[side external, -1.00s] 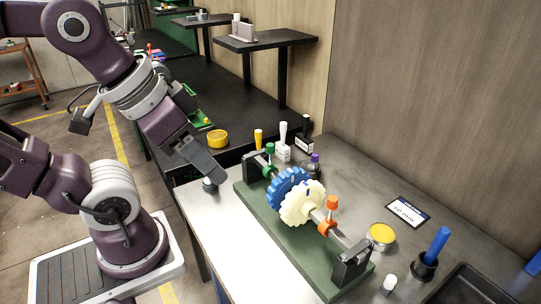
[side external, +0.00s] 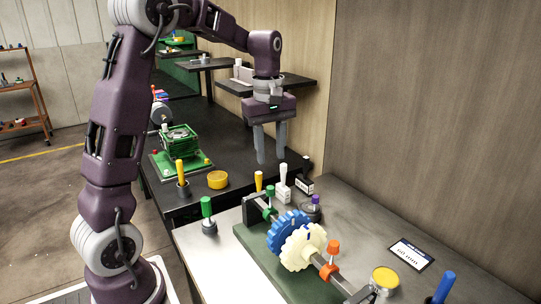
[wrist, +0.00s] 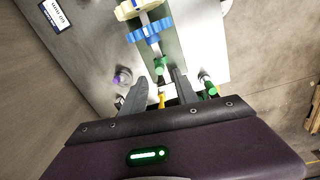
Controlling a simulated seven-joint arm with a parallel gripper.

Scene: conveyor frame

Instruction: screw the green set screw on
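The green set screw (side external: 269,190) has a green knob and stands upright at the green collar (side external: 272,213) at the shaft's far end. How deep it sits cannot be told. In the wrist view the green set screw and collar (wrist: 161,66) partly merge. A green-handled tool (side external: 207,207) stands in a dark round holder at the bench's left; its handle also shows in the wrist view (wrist: 212,88). My gripper (side external: 271,156) is open and empty, high above the back of the bench, fingers down and apart from everything. Its fingers (wrist: 163,88) also show in the wrist view.
A blue gear (side external: 290,230) and a cream gear (side external: 303,247) are on the shaft, with an orange screw (side external: 333,247) nearer. White (side external: 284,183), yellow (side external: 258,181) and purple-topped (side external: 315,200) items stand behind. A yellow ring (side external: 217,180) lies on the black table.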

